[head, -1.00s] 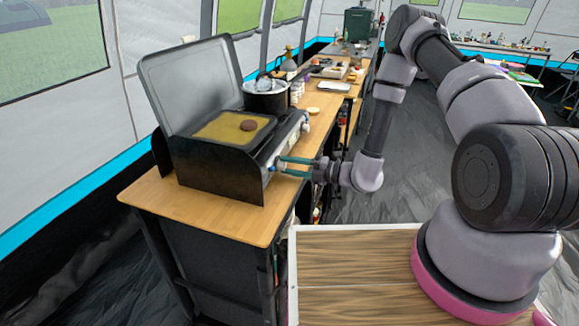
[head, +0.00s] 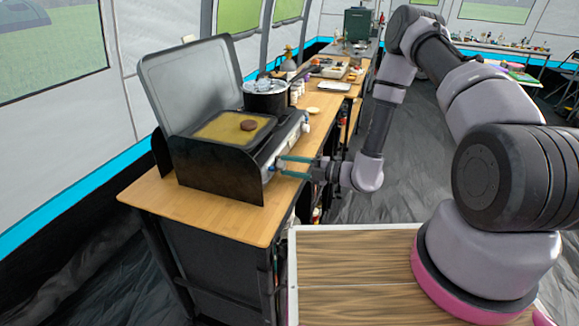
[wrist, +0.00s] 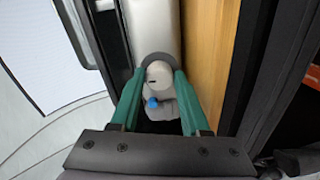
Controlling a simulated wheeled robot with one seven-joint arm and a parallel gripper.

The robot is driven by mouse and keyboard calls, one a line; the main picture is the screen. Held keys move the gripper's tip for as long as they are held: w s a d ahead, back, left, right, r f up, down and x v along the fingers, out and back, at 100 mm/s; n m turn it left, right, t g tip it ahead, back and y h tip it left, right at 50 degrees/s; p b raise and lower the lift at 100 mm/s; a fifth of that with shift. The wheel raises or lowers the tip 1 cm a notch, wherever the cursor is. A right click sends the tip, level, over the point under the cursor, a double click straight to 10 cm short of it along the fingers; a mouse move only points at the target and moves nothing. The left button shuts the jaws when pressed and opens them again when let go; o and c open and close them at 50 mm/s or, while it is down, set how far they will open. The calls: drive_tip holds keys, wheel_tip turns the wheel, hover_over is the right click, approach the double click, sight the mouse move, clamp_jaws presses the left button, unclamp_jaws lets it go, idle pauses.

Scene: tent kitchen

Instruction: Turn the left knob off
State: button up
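The griddle stove (head: 220,165) stands on the wooden counter with its lid up. Its knobs sit along the front face, on the side towards me. My gripper (head: 277,166) is at the end of that face nearest the camera, at the left knob. In the wrist view, my gripper (wrist: 160,76) has its two green fingers apart, one on each side of the pale round left knob (wrist: 158,74). I see no clear grip on it. A small blue part (wrist: 152,103) shows between the fingers, nearer the wrist. The knob is mostly hidden in the head view.
A brown patty (head: 248,125) lies on the griddle. A black pot (head: 266,98) stands behind it on the stove. The bare wooden counter edge (head: 235,222) is close to my gripper. The dark floor (head: 410,185) beside the counter is clear.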

drive_tip(key=shift+o, duration=1.2)
drive_tip(key=v, duration=1.1)
drive_tip(key=s+d+r+n+g+h, duration=0.1)
drive_tip(key=s+r+n+g+h, duration=0.2)
drive_tip(key=r+n, duration=0.8)
drive_tip(key=s+r+n+g+h, duration=0.1)
drive_tip(key=s+r+n+g, duration=0.3)
drive_tip(key=r+n, duration=0.65)
drive_tip(key=s+d+r+n+t+h, duration=0.4)
drive_tip(key=r+n, duration=0.4)
drive_tip(key=r, duration=0.2)
drive_tip(key=s+d+r+n+t+h, duration=0.4)
drive_tip(key=d+r+n, duration=0.4)
drive_tip(key=r, duration=0.2)
drive_tip(key=shift+s+d+r+n+t+h, duration=0.3)
drive_tip(key=shift+s+d+n+h, duration=0.15)
drive_tip(key=shift+h, duration=0.75)
